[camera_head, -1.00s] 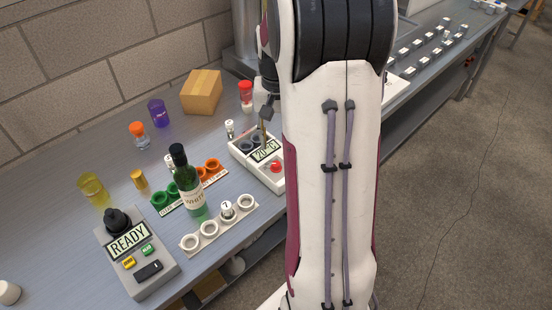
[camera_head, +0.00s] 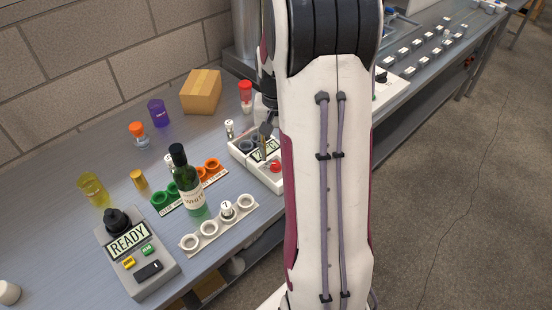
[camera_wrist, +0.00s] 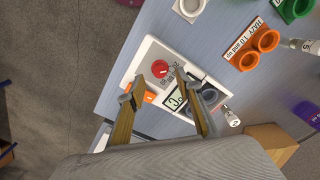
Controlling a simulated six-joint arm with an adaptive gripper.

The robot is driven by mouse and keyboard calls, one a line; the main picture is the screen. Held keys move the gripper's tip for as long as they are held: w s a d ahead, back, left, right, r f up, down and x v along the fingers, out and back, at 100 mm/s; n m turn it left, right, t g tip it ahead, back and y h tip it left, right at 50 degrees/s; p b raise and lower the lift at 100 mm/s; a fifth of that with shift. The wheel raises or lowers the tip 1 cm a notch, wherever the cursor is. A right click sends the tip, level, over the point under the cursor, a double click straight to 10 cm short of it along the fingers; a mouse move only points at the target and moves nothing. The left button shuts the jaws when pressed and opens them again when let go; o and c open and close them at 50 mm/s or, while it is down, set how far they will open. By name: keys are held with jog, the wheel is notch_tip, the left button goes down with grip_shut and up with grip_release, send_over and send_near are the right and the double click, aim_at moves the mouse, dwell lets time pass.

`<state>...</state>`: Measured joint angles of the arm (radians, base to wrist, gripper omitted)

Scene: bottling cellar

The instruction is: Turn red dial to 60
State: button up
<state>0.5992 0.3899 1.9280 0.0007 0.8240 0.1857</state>
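The red dial (camera_wrist: 160,68) sits on a white device (camera_wrist: 143,60) with a small display (camera_wrist: 176,100); the reading is too small and partly covered to make out. In the wrist view my gripper (camera_wrist: 158,77) is open, with its two fingertips apart on either side of the dial. I cannot tell whether they touch it. An orange part (camera_wrist: 149,97) shows between the fingers. In the head view the device (camera_head: 240,152) is partly hidden by my arm, the dial (camera_head: 275,167) shows at its edge, and my gripper (camera_head: 265,138) is over the display.
A white rack (camera_head: 219,228), a green bottle (camera_head: 187,185) and green (camera_head: 166,196) and orange (camera_head: 205,169) cup holders stand left of the device. A grey READY unit (camera_head: 150,268) is at the front. A red-capped jar (camera_head: 245,95) and cardboard box (camera_head: 201,92) stand behind.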

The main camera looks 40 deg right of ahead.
aim_at(276, 164)
jog(key=shift+f, duration=1.7)
grip_shut()
